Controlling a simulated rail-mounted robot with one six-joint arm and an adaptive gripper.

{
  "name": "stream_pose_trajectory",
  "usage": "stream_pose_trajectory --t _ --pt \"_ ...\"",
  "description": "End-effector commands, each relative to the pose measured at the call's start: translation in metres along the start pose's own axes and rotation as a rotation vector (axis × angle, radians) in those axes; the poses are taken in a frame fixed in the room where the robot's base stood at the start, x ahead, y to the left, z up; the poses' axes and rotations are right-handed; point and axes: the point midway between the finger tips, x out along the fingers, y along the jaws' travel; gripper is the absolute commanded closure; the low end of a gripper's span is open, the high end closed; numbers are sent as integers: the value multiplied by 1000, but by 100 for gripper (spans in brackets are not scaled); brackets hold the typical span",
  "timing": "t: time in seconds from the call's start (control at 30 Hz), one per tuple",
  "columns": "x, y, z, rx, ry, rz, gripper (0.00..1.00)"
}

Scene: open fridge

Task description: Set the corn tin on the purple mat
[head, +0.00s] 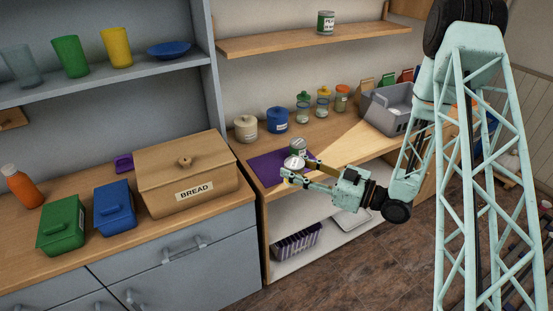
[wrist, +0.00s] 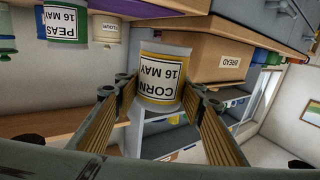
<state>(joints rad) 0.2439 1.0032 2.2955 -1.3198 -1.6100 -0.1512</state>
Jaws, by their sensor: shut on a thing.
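The corn tin (wrist: 160,78), yellow with a white label reading CORN 16 MAY, is between the two fingers of my gripper (wrist: 163,108) in the wrist view. In the head view my gripper (head: 292,174) is shut on the tin (head: 295,163), whose pale round end faces the camera. It is at the front right part of the purple mat (head: 264,168), which lies on the wooden counter. I cannot tell whether the tin touches the mat. Another tin (head: 298,147) stands just behind it; the wrist view shows a peas tin (wrist: 65,27) to the left.
Blue (head: 277,120) and cream (head: 245,128) canisters and several jars (head: 323,103) stand behind the mat. The bread box (head: 187,173) is to the left, and a grey bin (head: 390,107) to the right. A tin (head: 325,22) stands on the upper shelf. An open shelf lies below the counter.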

Motion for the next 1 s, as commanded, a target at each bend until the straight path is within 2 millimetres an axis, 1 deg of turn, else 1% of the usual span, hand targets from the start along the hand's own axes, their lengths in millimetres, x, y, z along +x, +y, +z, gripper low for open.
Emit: stream_pose_trajectory --t 0.17,0.8,1.0 --pt "18 10 2 -3 2 -1 80" --pt "106 60 11 -4 1 -1 80" --pt "126 71 13 -2 2 -1 80"
